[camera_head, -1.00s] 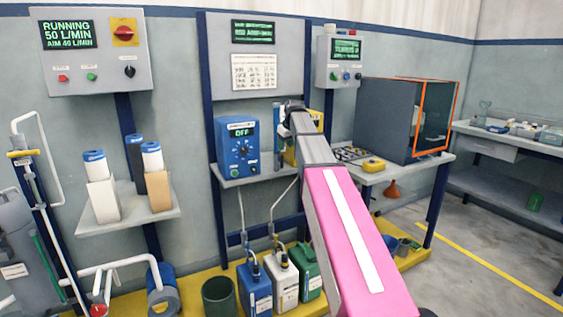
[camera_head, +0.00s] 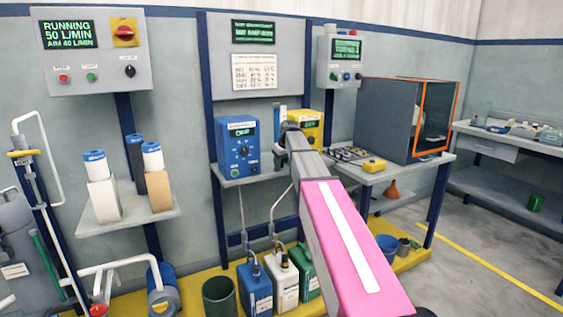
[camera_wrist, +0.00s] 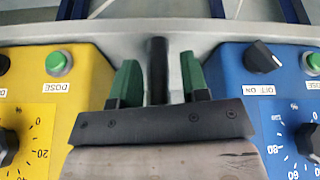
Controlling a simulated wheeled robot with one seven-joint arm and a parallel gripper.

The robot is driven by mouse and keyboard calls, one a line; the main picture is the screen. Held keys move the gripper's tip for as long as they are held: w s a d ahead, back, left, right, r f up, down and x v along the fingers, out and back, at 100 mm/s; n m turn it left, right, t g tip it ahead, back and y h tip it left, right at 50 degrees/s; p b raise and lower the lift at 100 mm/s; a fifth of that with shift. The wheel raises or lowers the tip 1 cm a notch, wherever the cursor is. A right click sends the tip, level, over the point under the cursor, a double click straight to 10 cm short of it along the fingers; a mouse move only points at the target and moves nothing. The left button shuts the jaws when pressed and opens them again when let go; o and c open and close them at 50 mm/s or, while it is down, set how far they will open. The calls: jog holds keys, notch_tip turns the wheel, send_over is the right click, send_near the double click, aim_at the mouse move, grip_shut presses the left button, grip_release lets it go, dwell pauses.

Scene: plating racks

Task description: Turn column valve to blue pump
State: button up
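The blue pump (camera_head: 238,146) stands on a shelf in the head view, its display lit. In the wrist view its blue panel (camera_wrist: 236,58) is at right, upside down, with a black off/on knob (camera_wrist: 263,56). The yellow pump (camera_head: 308,127) is partly behind my arm; its yellow panel (camera_wrist: 82,88) is at left in the wrist view. A black upright bar (camera_wrist: 157,60), possibly the valve handle, stands between the pumps. My gripper (camera_wrist: 158,80) is open, its green fingers either side of the bar with gaps showing. The valve body is hidden.
A blue and white tube (camera_head: 281,116) stands between the pumps. Below the shelf are several jugs (camera_head: 284,284) and a dark green bin (camera_head: 219,296). A bench (camera_head: 392,172) with small parts stands to the right. Open floor (camera_head: 480,240) lies at far right.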

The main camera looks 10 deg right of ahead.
grip_shut()
jog(key=shift+d+y, duration=0.15)
jog(key=shift+y, duration=0.15)
dwell(0.4)
jog(key=shift+w+d+f+m+g+y, duration=0.15)
jog(key=shift+d+f+m+g+y, duration=0.2)
jog(key=shift+y, duration=1.35)
jog(key=shift+w+d+f+m+g+y, duration=0.1)
jog(key=shift+d+m+g+y, duration=0.35)
jog(key=shift+y, duration=1.25)
jog(key=shift+w+d+f+m+g+y, duration=0.2)
jog(key=shift+m+g+y, duration=0.25)
jog(key=shift+y, duration=1.25)
jog(key=shift+s, duration=0.1)
jog(key=shift+o, duration=0.3)
grip_release()
